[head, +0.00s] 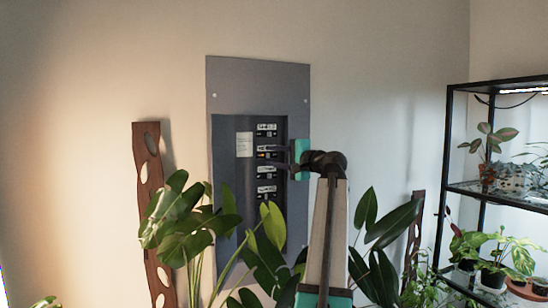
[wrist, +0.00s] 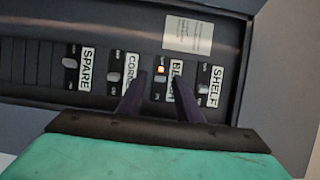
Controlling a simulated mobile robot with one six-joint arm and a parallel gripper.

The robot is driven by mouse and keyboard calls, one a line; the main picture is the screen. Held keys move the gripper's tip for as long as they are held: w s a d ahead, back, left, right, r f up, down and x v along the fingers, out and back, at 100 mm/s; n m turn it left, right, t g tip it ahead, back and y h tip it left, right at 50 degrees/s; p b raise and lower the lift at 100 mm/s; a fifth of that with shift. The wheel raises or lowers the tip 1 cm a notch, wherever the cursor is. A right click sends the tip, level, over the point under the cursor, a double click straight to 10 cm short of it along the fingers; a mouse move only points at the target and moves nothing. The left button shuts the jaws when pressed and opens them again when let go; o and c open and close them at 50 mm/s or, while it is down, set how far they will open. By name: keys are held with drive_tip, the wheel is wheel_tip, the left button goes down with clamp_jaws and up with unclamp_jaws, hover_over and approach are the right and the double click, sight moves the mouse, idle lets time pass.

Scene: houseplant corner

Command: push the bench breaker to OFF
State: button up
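The grey breaker panel (head: 225,85) is on the wall, with several breakers in a column. The bench breaker (wrist: 160,78) has a lit orange lamp and a small pale handle; its label starts with B and is partly hidden by a finger. In the head view the orange mark on the second breaker from the top (head: 262,153) shows. My gripper (wrist: 160,84) is open and empty, its two dark fingers apart, one on each side of this breaker in the picture. I cannot tell whether they touch the panel. In the head view my gripper (head: 284,160) reaches in from the right.
The shelf breaker (wrist: 204,90), a cord breaker (wrist: 113,76) and the spare breaker (wrist: 70,63) sit close by in the row. A white notice (wrist: 188,33) is beside them. Large leaves (head: 180,215) rise before the lower panel; a plant rack (head: 450,150) stands right.

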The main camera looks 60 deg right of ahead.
drive_tip(key=shift+c, duration=0.2)
clamp_jaws()
drive_tip(key=shift+a, duration=0.1)
drive_tip(key=shift+w+a+m+g+h+p, duration=0.15)
drive_tip(key=shift+a+m+g+h+p, duration=0.1)
drive_tip(key=shift+m+h+p, duration=0.45)
drive_tip(key=shift+w+a+m+g+h+p, duration=0.15)
drive_tip(key=shift+m+g+h+p, duration=0.2)
drive_tip(key=shift+h, duration=0.55)
drive_tip(key=m+h+p, duration=0.1)
drive_tip(key=m+g+h+p, duration=0.1)
drive_tip(key=shift+w+a+r+p, duration=0.1)
drive_tip(key=shift+w+a+p, duration=0.05)
drive_tip(key=shift+a+p, duration=0.15)
drive_tip(key=shift+w+m+g+h+p, duration=0.1)
drive_tip(key=shift+m+g+h+p, duration=0.25)
drive_tip(key=shift+g+h+p, duration=0.25)
drive_tip(key=shift+h+p, duration=0.35)
drive_tip(key=shift+h, duration=0.05)
